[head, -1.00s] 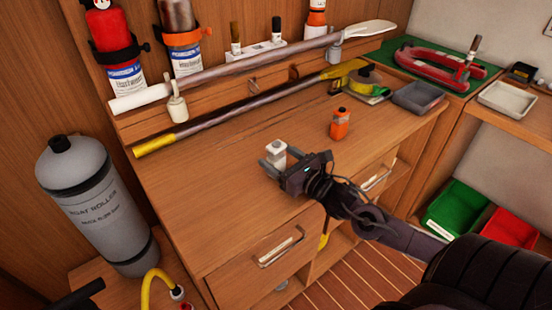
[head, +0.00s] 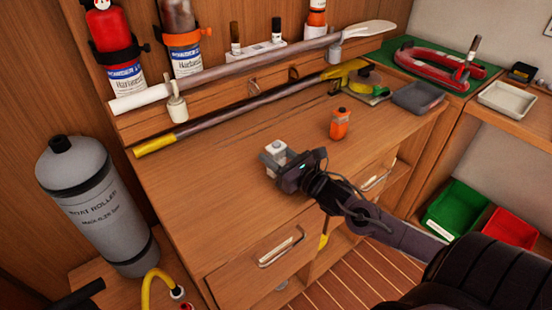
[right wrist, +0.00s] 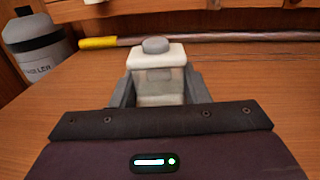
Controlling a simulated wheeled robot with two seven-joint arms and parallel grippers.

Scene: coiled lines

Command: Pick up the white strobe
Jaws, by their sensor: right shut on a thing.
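The white strobe (head: 275,149) stands upright on the wooden counter, near its front edge, in the head view. In the right wrist view the strobe (right wrist: 157,75) shows a white body with a clear middle band and a grey round cap. My right gripper (head: 274,157) is around it, with one finger on each side, shut on it. In the right wrist view the gripper (right wrist: 157,95) hides the strobe's lower part. I cannot tell whether its base touches the counter. My left gripper is not in view.
An orange strobe-like unit (head: 340,123) stands to the right on the counter (head: 215,200). Two long poles, one with a yellow end (head: 155,144), lie along the back. A grey cylinder (head: 90,200) stands at left.

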